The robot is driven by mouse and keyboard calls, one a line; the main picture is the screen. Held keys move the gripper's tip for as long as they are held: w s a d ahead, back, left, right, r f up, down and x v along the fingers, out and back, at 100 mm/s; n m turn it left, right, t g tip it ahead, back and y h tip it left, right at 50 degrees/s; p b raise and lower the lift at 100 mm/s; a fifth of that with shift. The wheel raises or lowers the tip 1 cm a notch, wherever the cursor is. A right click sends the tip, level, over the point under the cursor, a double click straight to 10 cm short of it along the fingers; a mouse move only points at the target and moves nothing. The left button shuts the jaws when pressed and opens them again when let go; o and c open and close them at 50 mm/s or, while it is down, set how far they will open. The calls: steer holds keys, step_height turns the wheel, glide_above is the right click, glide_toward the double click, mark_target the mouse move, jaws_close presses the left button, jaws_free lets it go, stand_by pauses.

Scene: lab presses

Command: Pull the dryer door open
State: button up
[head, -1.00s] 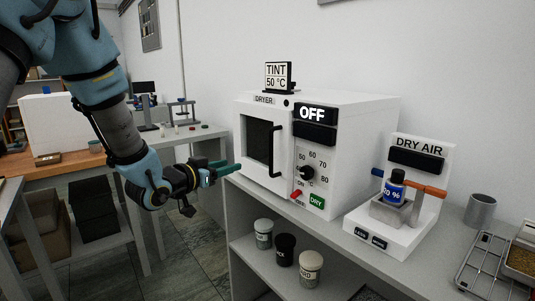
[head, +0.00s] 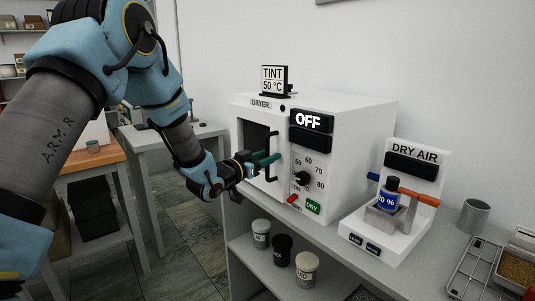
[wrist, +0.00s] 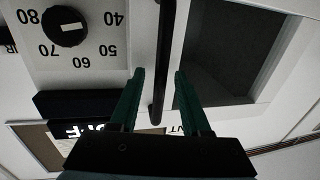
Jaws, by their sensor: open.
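The dryer (head: 350,140) is a white box on the bench, with its door (head: 239,128) on the left of its front. The door has a dark window and looks closed. Its black upright handle (head: 271,143) stands at the door's right side. My gripper (head: 266,160) is at the handle, with green fingers open. In the wrist view, the handle (wrist: 165,50) runs between the two spread fingertips of my gripper (wrist: 159,76), with gaps visible. The fingers hide part of the handle in the head view.
The dryer's display reads OFF, above a dial (head: 302,178) and a red switch (head: 293,199). A dry air stand (head: 412,190) with a blue bottle (head: 387,194) is to the right. Several jars (head: 282,250) stand on the shelf below. Floor is clear left of the bench.

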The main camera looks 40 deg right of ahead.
jaws_close()
stand_by(0.4)
stand_by(1.1)
